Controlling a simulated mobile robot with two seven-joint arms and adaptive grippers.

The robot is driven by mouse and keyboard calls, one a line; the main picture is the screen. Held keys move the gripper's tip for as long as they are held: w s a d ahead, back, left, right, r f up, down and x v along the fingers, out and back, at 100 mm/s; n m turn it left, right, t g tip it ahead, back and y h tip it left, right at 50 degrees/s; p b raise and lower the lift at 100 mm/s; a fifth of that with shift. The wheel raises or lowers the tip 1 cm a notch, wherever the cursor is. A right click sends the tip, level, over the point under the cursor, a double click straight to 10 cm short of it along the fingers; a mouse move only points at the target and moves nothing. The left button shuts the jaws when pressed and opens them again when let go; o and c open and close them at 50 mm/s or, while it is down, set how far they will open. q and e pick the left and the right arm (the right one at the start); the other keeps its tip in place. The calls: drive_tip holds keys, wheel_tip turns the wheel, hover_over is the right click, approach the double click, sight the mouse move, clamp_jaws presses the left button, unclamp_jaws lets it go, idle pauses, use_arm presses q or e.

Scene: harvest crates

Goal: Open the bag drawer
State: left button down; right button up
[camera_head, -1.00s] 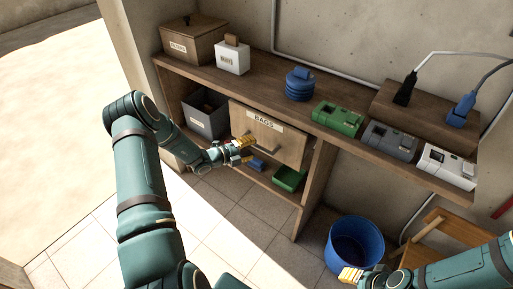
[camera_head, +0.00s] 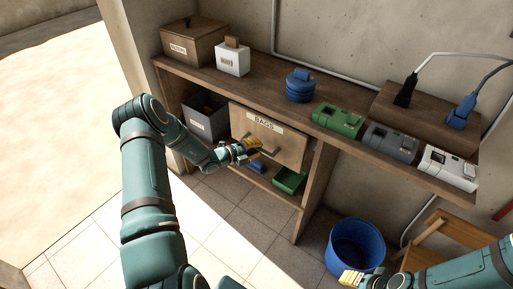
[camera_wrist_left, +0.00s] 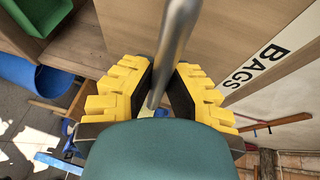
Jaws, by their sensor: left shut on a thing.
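The bag drawer (camera_head: 290,145) is a wooden drawer front labelled BAGS, under the worktop. Its front appears shut in the head view. A metal bar handle (camera_head: 271,153) runs across it, and the bar (camera_wrist_left: 178,35) also shows close up in the left wrist view. My left gripper (camera_head: 252,147) is at the left part of the handle. Its yellow fingers (camera_wrist_left: 158,90) lie on both sides of the bar, shut on it. My right gripper (camera_head: 351,276) shows only its yellow fingertips at the bottom, in front of the blue bucket; its opening is unclear.
A grey bin (camera_head: 205,116) stands left of the drawer. A green tray (camera_head: 290,181) and a small blue object (camera_head: 257,167) are on the shelf below. The blue bucket (camera_head: 356,246) and a wooden stool (camera_head: 445,232) stand at right. The tiled floor before the drawer is clear.

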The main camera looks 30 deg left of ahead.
use_arm(q)
drive_tip(key=s+a+p, duration=0.1)
drive_tip(key=s+p, duration=0.5)
drive_tip(key=s, duration=1.3)
drive_tip(key=shift+s+a+p, duration=0.15)
drive_tip(key=shift+s+p, duration=0.05)
drive_tip(key=shift+p, duration=0.1)
drive_tip(key=c, duration=0.9)
unclamp_jaws()
drive_tip(key=shift+c, duration=0.2)
drive_tip(key=shift+a, duration=0.15)
